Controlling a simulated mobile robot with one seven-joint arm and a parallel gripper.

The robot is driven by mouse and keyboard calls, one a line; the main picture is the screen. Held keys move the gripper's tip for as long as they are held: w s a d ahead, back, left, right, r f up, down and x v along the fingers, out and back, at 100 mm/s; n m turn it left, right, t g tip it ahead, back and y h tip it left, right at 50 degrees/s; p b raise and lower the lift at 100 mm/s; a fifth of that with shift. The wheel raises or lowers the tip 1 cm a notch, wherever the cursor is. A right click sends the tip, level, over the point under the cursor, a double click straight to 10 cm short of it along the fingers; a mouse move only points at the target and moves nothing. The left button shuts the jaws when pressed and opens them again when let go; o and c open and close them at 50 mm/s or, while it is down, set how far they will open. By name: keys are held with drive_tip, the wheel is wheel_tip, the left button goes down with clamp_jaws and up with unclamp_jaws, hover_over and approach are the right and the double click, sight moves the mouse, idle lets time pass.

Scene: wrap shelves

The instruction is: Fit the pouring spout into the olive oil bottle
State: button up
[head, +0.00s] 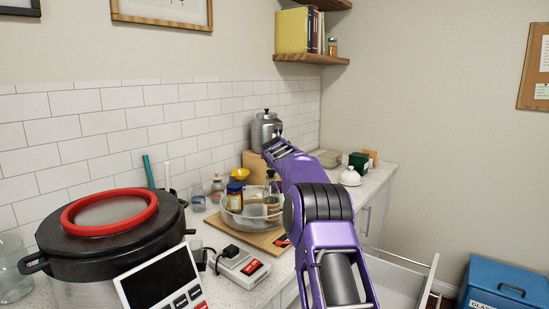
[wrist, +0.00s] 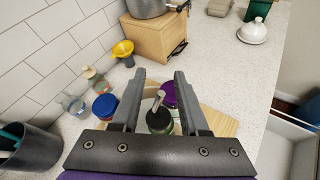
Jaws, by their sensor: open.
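The olive oil bottle (head: 271,207), greenish glass, appears to stand in a clear bowl in the head view. The pouring spout (wrist: 158,103), a metal tube on a black stopper, shows in the wrist view. It is over the bottle's mouth, with greenish glass below; I cannot tell how deep it sits. My gripper (wrist: 159,77) is open, its two grey fingers on either side of the spout with gaps visible.
A purple lid (wrist: 169,92) is close beyond the spout. A yellow funnel (wrist: 123,49) stands behind. A large pot (head: 104,235) stands front left; an open drawer (head: 400,280) is at right.

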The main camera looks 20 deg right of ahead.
drive_tip(key=b+v, duration=0.2)
drive_tip(key=v, duration=1.4)
drive_tip(key=shift+s+b, duration=0.4)
drive_tip(key=shift+r, duration=0.15)
